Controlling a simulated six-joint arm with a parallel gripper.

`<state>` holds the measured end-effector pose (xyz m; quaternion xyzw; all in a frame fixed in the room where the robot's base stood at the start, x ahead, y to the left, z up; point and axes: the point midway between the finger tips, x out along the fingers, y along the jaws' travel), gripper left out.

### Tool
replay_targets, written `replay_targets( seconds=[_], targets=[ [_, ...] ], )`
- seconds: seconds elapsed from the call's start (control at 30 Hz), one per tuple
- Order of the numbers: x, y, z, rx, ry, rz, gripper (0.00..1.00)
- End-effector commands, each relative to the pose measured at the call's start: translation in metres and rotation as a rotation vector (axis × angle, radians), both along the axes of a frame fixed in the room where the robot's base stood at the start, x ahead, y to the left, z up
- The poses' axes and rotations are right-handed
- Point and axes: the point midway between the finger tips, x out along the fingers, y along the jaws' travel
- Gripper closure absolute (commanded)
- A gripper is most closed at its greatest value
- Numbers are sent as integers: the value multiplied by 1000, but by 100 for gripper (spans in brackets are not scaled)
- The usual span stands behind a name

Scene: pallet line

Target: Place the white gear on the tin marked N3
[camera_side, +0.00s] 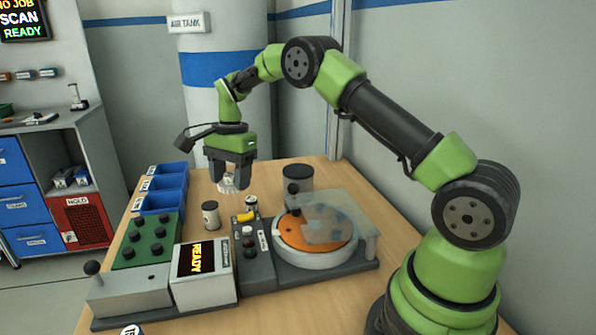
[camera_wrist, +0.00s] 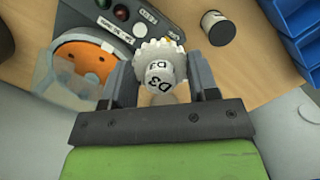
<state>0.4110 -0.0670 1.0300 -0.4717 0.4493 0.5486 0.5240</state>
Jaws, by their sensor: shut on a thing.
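The white gear (camera_wrist: 147,54) is between my gripper's fingers in the wrist view, with white pieces marked D3 (camera_wrist: 158,75) at its middle. In the side view my gripper (camera_side: 231,179) points down, shut on the pale gear (camera_side: 229,187), above the table's far part. A white tin with a dark lid (camera_side: 210,216) stands in front of my gripper; it also shows in the wrist view (camera_wrist: 217,28). A second small tin (camera_side: 251,203) stands to its right, behind the control box. I cannot read N3 on either tin.
Blue bins (camera_side: 163,203) stand at the left. A green knob panel (camera_side: 147,241), a READY display (camera_side: 204,272), a button box (camera_side: 252,253) and an orange turntable (camera_side: 311,238) under a clear cover (camera_side: 331,214) fill the front. A grey cylinder (camera_side: 299,177) stands behind.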

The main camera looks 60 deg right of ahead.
Motion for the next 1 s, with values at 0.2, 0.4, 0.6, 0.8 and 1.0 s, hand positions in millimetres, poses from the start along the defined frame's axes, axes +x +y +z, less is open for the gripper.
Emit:
replay_targets(
  seconds=[0.2, 0.4, 0.6, 0.8, 1.0],
  targets=[
    [-3, -106, 20, -1, -4, -749, 69],
    [-25, -179, 35, 0, -2, -1303, 69],
    [-42, -213, 41, -1, 2, -1578, 69],
    [-45, -217, 11, -2, 9, -1621, 69],
    [-44, -216, -17, -2, 4, -1619, 69]
  ],
)
